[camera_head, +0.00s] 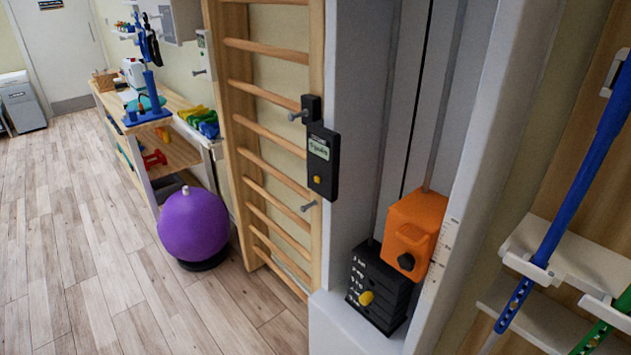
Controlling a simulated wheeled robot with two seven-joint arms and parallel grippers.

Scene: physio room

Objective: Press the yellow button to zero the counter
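A black counter box (323,161) is mounted on the right upright of the wooden wall bars, left of the grey machine frame. It has a small pale display (319,148) with text too small to read. A small round yellow button (317,180) sits below the display on the lower part of the box. Nothing touches or covers the button. Neither of my grippers shows in the head view.
Right of the counter are a black weight stack (378,290) with a yellow knob, an orange block (413,235) and blue and green poles. Metal pegs (309,206) stick out near the counter. Open floor lies left.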

